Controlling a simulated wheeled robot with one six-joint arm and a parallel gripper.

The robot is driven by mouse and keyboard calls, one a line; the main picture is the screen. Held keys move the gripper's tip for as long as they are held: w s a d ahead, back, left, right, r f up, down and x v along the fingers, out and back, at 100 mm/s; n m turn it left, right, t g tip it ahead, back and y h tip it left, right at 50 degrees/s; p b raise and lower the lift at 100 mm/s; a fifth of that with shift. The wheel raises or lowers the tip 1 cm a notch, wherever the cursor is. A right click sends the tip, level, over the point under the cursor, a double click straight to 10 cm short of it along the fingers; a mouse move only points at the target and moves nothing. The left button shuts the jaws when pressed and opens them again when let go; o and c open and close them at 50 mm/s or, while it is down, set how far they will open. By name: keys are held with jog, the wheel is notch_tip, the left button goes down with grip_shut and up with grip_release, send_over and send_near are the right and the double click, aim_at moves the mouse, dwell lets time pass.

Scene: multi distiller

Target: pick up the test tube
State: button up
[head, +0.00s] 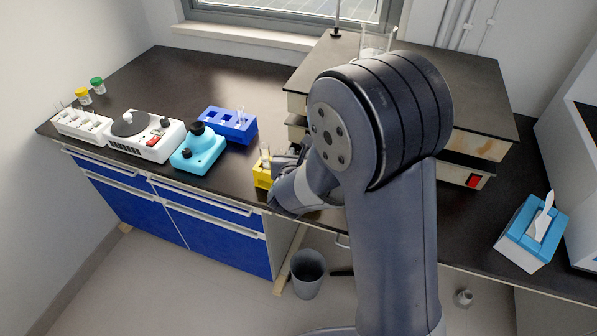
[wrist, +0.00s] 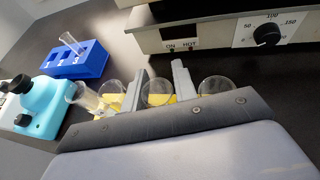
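A yellow rack (head: 262,178) stands near the front edge of the bench, partly hidden by my arm. Clear glass test tubes stand in it; one shows in the head view (head: 265,154). In the wrist view several round glass mouths show over the yellow rack, with one tube (wrist: 158,92) between my fingers, one to the left (wrist: 110,91) and one to the right (wrist: 216,88). Another clear tube (wrist: 88,98) leans at the far left. My gripper (wrist: 160,74) is open, its two fingers on either side of the middle tube. Contact cannot be told.
A blue rack (head: 228,125) holding clear tubes, a light-blue device (head: 197,148), a white hot-plate-like device (head: 145,137) and a white tube rack (head: 82,126) stand to the left. A large raised box with a knob (wrist: 267,35) stands close behind the yellow rack. A tissue box (head: 530,235) is at right.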

grip_shut()
